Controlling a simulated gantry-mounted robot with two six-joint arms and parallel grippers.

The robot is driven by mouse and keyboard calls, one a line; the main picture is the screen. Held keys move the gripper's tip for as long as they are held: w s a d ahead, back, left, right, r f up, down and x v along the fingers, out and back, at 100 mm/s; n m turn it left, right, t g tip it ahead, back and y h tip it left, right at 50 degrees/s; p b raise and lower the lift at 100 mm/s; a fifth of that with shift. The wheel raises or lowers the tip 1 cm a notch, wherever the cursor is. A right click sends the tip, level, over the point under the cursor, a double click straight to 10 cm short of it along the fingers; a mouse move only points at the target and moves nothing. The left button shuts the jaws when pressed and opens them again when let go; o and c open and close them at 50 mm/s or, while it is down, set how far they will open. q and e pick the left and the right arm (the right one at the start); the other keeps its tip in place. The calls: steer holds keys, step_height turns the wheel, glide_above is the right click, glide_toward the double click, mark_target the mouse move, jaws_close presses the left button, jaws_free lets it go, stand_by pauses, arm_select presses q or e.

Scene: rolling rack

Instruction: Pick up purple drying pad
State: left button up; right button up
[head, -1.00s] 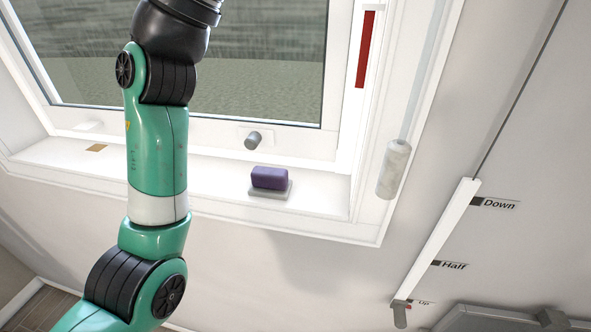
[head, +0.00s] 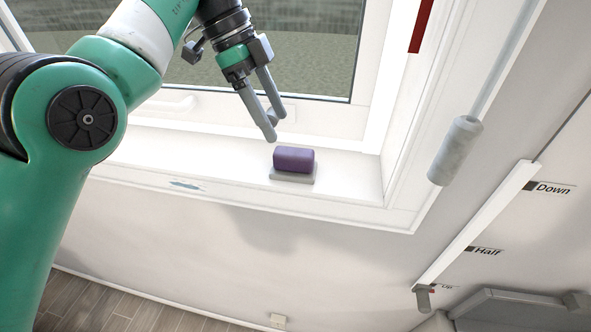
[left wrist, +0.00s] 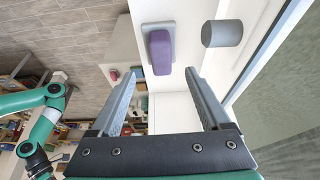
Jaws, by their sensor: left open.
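The purple drying pad (head: 294,159) is a small rounded block resting on a grey base (head: 292,178) on the white window sill. My left gripper (head: 273,130) is just above and to the left of the pad in the head view, fingers pointing down, open and empty. In the left wrist view the pad (left wrist: 160,52) with its grey base (left wrist: 154,27) is beyond the fingertips of my left gripper (left wrist: 160,78), roughly between their lines and not touched. My right gripper is not in view.
The window frame (head: 345,121) rises behind the sill. A grey cylinder (head: 455,150) hangs at the right, near a white rail (head: 480,220) marked Down, Half and Up.

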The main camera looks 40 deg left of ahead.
mark_target(293, 151)
arm_select(q)
steer(key=b+x, duration=0.2)
steer(key=x, duration=0.1)
steer(key=shift+d+f, duration=0.1)
steer(key=shift+f, duration=0.3)
steer(key=shift+w, duration=0.1)
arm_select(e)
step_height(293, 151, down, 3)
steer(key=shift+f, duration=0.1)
arm_select(q)
steer(key=b+x, duration=0.3)
steer(key=x, duration=0.2)
steer(key=shift+w+d, duration=0.1)
steer(key=shift+d, duration=0.05)
steer(key=shift+r, duration=0.1)
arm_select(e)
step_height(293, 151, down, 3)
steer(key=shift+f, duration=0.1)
arm_select(q)
steer(key=shift+c, duration=0.2)
jaws_close()
